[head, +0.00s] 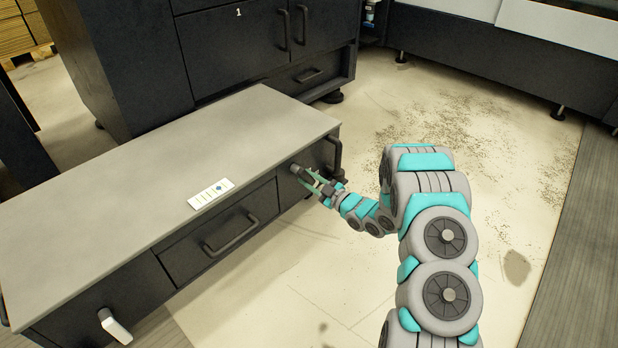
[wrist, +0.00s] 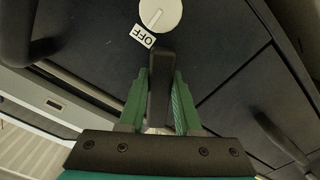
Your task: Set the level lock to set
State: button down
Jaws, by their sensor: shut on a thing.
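My gripper (head: 310,180) is at the right end of the low bench's front. In the wrist view its two green fingers (wrist: 160,100) are closed on a dark upright bar (wrist: 160,75), one on each side. Just beyond the bar's tip is a round white dial (wrist: 160,14) with a thin line on its face, cut by the top edge. A small white label (wrist: 143,36) reading OFF, upside down, sits beside the dial. No label reading "set" shows. I cannot tell whether the bar or the dial is the level lock. The fingers hide part of the bar.
The grey-topped bench (head: 120,180) carries a small white card (head: 211,194). Its front has a drawer handle (head: 231,237) and a white lever (head: 114,326) at lower left. A dark cabinet (head: 250,45) stands behind. The floor (head: 290,290) in front is clear.

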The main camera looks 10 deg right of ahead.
jog(key=m+p, duration=0.1)
jog(key=m, duration=0.1)
jog(key=s+a+m+p, duration=0.1)
jog(key=m+p, duration=0.1)
jog(key=a+m+p, duration=0.1)
jog(key=m, duration=0.1)
jog(key=shift+s+a+f, duration=0.1)
jog(key=shift+s+f, duration=0.2)
jog(key=shift+f, duration=0.1)
jog(key=shift+m, duration=0.3)
jog(key=c, duration=0.6)
grip_release()
jog(key=v, duration=0.7)
jog(key=shift+s+d, duration=0.25)
jog(key=shift+s, duration=0.05)
